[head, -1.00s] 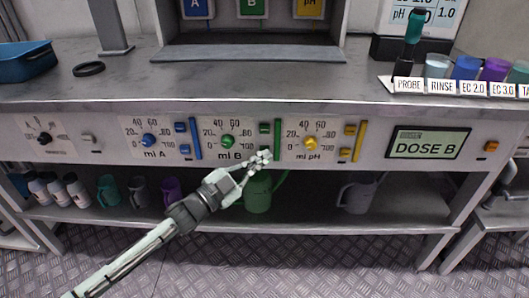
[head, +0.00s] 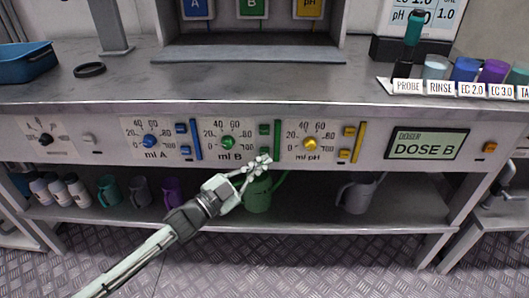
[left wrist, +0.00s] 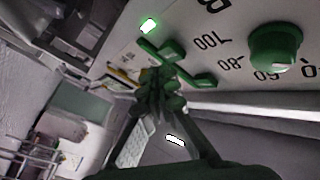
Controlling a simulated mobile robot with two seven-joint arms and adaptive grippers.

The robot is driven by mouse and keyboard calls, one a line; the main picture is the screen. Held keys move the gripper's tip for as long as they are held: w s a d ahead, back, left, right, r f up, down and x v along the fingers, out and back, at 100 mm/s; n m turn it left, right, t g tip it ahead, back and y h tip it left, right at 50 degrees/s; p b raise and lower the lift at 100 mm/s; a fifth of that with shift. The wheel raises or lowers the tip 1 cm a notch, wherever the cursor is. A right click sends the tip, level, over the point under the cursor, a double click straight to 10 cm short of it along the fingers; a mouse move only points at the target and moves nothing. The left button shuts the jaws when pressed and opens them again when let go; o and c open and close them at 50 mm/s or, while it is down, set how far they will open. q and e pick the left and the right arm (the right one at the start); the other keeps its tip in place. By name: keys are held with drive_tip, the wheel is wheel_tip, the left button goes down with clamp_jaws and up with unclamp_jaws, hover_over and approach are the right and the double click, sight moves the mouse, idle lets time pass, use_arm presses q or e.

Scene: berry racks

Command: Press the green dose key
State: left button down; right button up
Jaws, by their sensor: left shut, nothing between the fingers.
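The ml B panel has a green dial (head: 227,142), an upper green key (head: 264,129) and a tall green bar (head: 278,138). A lower green key sits beneath the upper one, partly hidden by my left gripper (head: 259,163). This gripper is shut and empty, its tips at the panel's lower edge. In the left wrist view its fingertips (left wrist: 166,92) overlap the area by the green keys (left wrist: 172,49); contact cannot be told. A small light (left wrist: 148,26) glows by the keys. The display (head: 428,145) reads DOSE B. My right gripper is out of view.
Blue (head: 182,139) and yellow (head: 347,142) keys flank the green ones. An orange button (head: 490,147) is at the right. A green watering can (head: 257,197) stands on the lower shelf behind my gripper. Labelled cups stand on the bench top at right.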

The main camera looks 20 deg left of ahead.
use_arm(q)
drive_tip(key=s+p, duration=0.1)
drive_tip(key=s, duration=0.1)
drive_tip(key=s+d+p, duration=0.1)
drive_tip(key=s, duration=0.2)
drive_tip(key=shift+d, duration=0.2)
drive_tip(key=shift+w, duration=0.1)
idle(0.6)
